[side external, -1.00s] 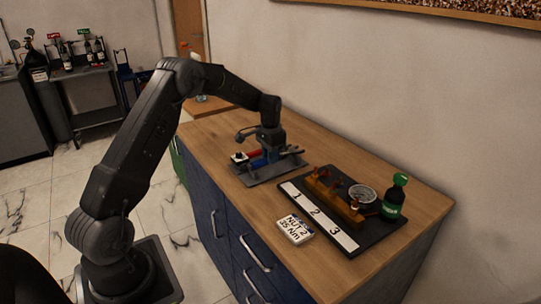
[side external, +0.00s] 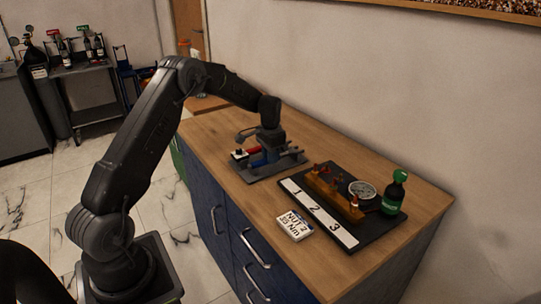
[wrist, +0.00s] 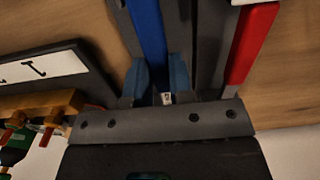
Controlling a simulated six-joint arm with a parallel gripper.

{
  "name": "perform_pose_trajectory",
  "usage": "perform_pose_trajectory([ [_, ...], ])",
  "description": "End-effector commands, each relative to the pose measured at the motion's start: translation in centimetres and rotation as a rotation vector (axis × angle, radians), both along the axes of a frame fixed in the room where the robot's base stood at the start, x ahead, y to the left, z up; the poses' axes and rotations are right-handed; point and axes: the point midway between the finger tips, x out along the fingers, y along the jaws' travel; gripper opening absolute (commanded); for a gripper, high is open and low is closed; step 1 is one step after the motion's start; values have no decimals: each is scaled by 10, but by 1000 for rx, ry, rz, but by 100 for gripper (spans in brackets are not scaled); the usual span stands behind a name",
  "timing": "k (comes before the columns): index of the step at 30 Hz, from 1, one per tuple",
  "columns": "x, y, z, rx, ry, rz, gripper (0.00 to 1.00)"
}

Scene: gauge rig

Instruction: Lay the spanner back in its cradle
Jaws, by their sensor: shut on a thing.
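The blue-handled spanner (wrist: 148,30) runs up the wrist view from between the fingers of my gripper (wrist: 157,75). The gripper is shut on it. In the side view my gripper (side external: 268,152) is low over the dark grey cradle (side external: 283,167), and the blue handle (side external: 257,161) shows just beside it. A red-handled spanner (wrist: 250,45) lies alongside, to the right in the wrist view, apart from the fingers. The gripper hides much of the cradle and the held spanner's far end. I cannot tell whether the blue spanner touches the cradle.
A black board (side external: 373,228) with strip 1, 2, 3 (side external: 318,212) carries an orange-brown manifold (side external: 335,193), a round gauge (side external: 362,190) and a green-capped bottle (side external: 395,193). A card reading NUT 2, 35 Nm (side external: 294,226) lies in front. The wooden top (side external: 215,135) is clear at its back left.

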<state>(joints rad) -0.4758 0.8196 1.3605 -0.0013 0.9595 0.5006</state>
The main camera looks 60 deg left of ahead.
Motion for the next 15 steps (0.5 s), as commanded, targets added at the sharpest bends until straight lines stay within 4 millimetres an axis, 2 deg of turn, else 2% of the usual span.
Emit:
perform_pose_trajectory([
  [1,0,0,0,0,-1,0,0],
  [2,0,0,0,0,-1,0,22],
  [3,0,0,0,0,-1,0,26],
  [11,0,0,0,0,0,0,50],
  [15,0,0,0,0,0,0,50],
])
